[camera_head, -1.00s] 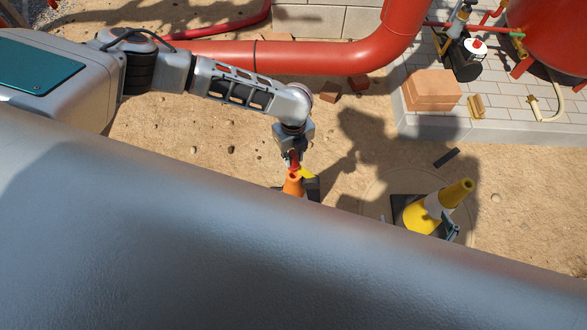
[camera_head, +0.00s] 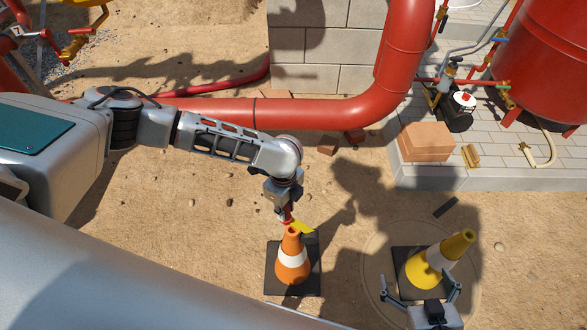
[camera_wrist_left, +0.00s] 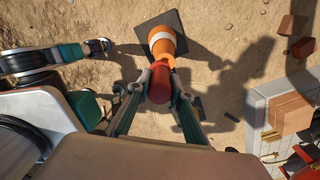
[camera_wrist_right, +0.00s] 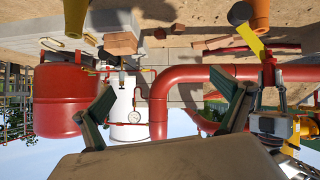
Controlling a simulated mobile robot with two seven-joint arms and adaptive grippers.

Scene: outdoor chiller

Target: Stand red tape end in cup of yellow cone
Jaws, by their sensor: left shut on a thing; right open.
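My left gripper (camera_head: 289,205) is shut on a red piece (camera_head: 288,213), just above the tip of the orange cone (camera_head: 292,262). A yellow flap (camera_head: 303,228) shows beside that tip. In the left wrist view the red piece (camera_wrist_left: 182,92) shows as a cylinder by the fingers, in line with the orange cone (camera_wrist_left: 165,42); whether they touch is unclear. The yellow cone (camera_head: 425,268), with a pale band, stands on a black base to the right; the inside of its cup is not visible. My right gripper (camera_head: 420,290) is open and empty near that base.
A large red pipe (camera_head: 300,110) runs behind the cones. Bricks (camera_head: 425,142) and a red tank (camera_head: 535,60) are on the raised paving at the right. The sand between the cones is clear. My own grey body covers the lower left.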

